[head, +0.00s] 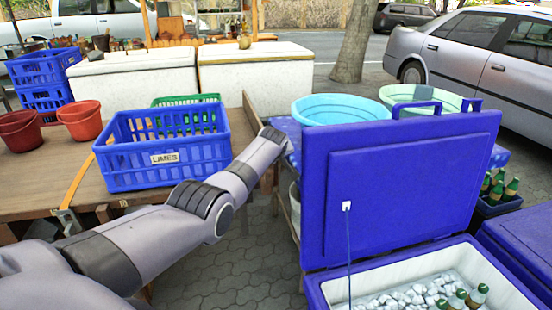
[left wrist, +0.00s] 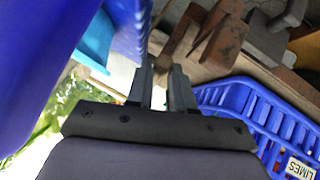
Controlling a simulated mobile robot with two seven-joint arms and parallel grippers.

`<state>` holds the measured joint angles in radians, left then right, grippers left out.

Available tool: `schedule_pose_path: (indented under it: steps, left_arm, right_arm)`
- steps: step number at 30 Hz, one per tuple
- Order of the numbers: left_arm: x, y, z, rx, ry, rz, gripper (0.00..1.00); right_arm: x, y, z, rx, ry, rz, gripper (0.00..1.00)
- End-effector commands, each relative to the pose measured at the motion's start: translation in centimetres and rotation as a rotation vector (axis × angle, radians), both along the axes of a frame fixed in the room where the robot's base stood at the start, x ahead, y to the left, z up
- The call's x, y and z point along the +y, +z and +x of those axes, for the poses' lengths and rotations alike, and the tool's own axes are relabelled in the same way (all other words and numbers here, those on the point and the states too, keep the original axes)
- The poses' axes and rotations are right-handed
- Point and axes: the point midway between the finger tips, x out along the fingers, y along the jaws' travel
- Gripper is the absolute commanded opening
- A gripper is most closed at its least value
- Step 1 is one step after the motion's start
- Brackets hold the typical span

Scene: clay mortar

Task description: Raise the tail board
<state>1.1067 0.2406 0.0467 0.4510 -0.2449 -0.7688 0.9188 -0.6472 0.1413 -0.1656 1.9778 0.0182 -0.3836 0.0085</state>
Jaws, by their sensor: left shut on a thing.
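My left arm reaches in from the left, past the blue limes crate, to the right end of the wooden deck (head: 38,178). In the head view its wrist ends beside the raised blue cooler lid, and the fingertips are hard to make out. In the left wrist view my left gripper (left wrist: 163,64) is shut on a brown wooden piece, which I take to be the tail board (left wrist: 172,47). Most of the board is hidden, so its tilt cannot be told. My right gripper is not in view.
The open cooler's lid (head: 400,190) stands upright close right of my left wrist. The limes crate (head: 162,158) stands on the deck, close left of the forearm. Red buckets (head: 82,120) are at the left. A turquoise tub (head: 335,108) stands behind the lid. Paving shows below the arm.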

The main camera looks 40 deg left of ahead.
Motion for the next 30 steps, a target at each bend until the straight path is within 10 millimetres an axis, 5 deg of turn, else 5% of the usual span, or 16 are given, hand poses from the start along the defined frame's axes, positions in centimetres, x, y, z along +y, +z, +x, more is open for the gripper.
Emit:
schedule_pose_path:
  steps: [8,9,30]
  left_arm:
    - [-0.9,0.9,0.7,-0.031,-0.010,-0.014,0.00]
    - [-0.9,0.9,0.7,-0.031,-0.009,-0.015,0.28]
    - [-1.2,1.4,0.0,-0.024,-0.011,-0.011,0.28]
  right_arm:
    - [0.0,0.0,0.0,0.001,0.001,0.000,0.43]
    - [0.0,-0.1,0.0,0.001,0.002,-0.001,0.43]
    - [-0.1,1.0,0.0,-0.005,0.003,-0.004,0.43]
